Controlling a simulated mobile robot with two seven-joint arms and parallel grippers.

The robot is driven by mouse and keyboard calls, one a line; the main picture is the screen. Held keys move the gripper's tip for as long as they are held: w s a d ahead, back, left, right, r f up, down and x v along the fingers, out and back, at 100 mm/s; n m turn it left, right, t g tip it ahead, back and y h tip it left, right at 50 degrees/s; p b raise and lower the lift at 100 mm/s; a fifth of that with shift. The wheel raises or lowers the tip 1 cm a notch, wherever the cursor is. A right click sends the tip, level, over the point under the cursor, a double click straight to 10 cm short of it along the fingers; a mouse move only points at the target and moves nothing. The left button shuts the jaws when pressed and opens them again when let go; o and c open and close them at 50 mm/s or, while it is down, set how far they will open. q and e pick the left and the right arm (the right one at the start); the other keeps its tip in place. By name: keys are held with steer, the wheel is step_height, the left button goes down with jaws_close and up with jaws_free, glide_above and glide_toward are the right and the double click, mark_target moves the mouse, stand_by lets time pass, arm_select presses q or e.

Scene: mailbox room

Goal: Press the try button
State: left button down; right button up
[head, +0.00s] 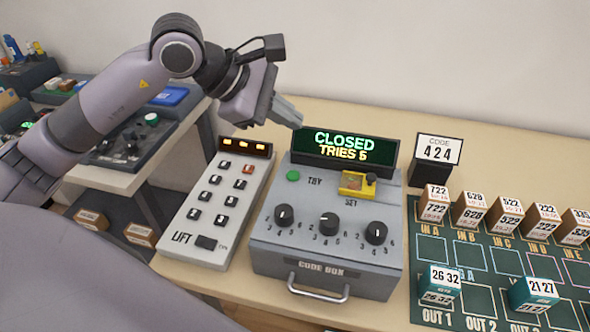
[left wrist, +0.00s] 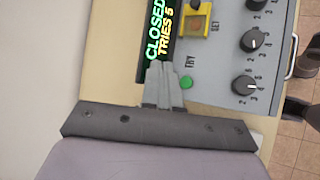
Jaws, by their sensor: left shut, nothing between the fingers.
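The green try button (head: 293,176) sits at the upper left of the grey code box (head: 265,235), beside the printed word TRY. It also shows in the left wrist view (left wrist: 185,82), just beside the fingertips. My left gripper (head: 297,122) is shut and empty. It hangs above the box's back left corner, near the left end of the display (head: 345,148), and looks apart from the button. The display reads CLOSED, with a TRIES count below it. Three black dials (head: 329,223) line the box's front. I do not see my right gripper in the head view.
The lift keypad (head: 218,205) stands left of the box. A card (head: 438,149) reads CODE 424. Numbered blocks (head: 470,213) stand on the green mat (head: 430,315) at right.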

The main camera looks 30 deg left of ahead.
mark_target(288, 176)
arm_select(q)
step_height(288, 176, down, 9)
steer(key=b, duration=0.7)
steer(key=shift+r, duration=0.1)
stand_by(0.4)
stand_by(1.6)
steer(key=shift+f+b, duration=0.4)
steer(key=shift+b, duration=0.15)
steer(key=shift+f+b, duration=0.5)
stand_by(0.5)
steer(key=shift+r, duration=0.15)
steer(key=shift+r+p, duration=0.45)
steer(key=shift+r, duration=0.3)
